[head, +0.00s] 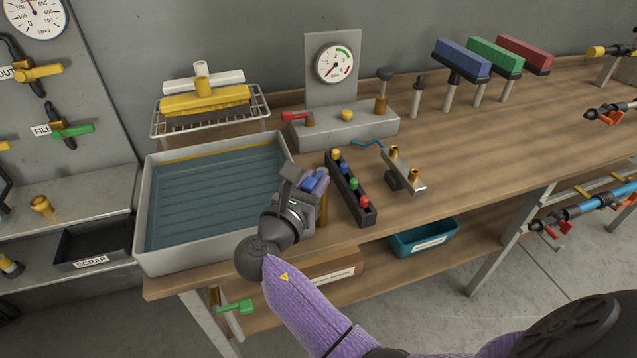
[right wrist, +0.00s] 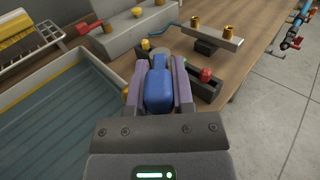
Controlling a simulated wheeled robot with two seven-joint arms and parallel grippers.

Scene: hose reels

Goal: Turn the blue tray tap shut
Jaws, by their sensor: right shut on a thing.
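The blue tap handle (right wrist: 158,90) lies lengthwise between the two purple fingers of my right gripper (right wrist: 160,85) in the right wrist view. In the head view my right gripper (head: 314,180) is shut on this handle (head: 321,182), at the right side of the grey tray (head: 143,215). A brass post (head: 323,212) shows just below the fingers. The tray holds bluish water. The gripper and its wrist hide part of the tap and the tray's front right corner. My left gripper is not in view.
A black rack (head: 362,205) with several coloured knobs stands close right of the gripper. A metal bracket with brass fittings (head: 405,172) lies beyond it. A gauge stand (head: 345,125) with a red lever (head: 297,116) is behind. The bench's right side has free room.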

